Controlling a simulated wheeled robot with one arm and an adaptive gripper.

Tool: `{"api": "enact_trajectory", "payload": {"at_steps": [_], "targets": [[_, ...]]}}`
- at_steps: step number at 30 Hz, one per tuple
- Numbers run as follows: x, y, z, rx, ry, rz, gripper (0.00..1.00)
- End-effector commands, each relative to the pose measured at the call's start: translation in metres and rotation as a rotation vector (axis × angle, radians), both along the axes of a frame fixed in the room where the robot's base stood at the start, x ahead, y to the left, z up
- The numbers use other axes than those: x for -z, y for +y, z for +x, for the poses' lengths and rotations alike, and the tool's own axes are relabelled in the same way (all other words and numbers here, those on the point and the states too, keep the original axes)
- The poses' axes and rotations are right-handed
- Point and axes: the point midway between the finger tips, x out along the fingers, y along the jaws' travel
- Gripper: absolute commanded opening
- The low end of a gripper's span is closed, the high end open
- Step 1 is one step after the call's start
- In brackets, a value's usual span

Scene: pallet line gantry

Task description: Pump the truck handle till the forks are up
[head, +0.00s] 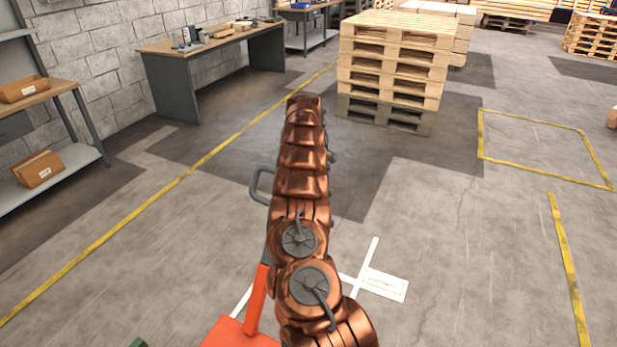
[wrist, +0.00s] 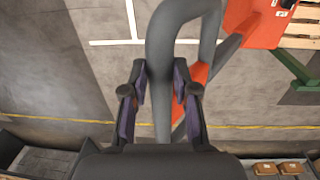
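The pallet truck is orange; its body (head: 238,335) shows at the lower edge of the head view, with an orange handle shaft (head: 256,300) rising beside my arm. The grey loop of the handle (head: 262,184) shows left of my arm, partly hidden by it. In the wrist view, a thick grey bar of the handle (wrist: 160,60) runs between the fingers of my gripper (wrist: 160,75). The fingers stand apart on both sides of it, with slim gaps visible, so no firm hold shows. My arm hides the gripper in the head view. The forks are not clearly visible.
A stack of wooden pallets (head: 392,75) stands ahead. A workbench (head: 215,42) and a shelf with cardboard boxes (head: 40,168) line the left wall. Yellow floor lines (head: 150,204) mark the lanes.

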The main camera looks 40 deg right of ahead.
Motion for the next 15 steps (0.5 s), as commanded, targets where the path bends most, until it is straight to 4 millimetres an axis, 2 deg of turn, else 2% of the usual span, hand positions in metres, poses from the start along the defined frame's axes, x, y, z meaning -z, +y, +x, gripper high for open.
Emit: {"api": "enact_trajectory", "payload": {"at_steps": [1,7,15], "targets": [[-0.0014,-0.001,0.0007,0.001,-0.004,-0.004,0.33],[-0.0008,-0.0009,0.0004,0.001,-0.002,-0.002,0.54],[-0.0006,-0.0009,-0.0001,0.001,-0.001,-0.002,0.54]]}}
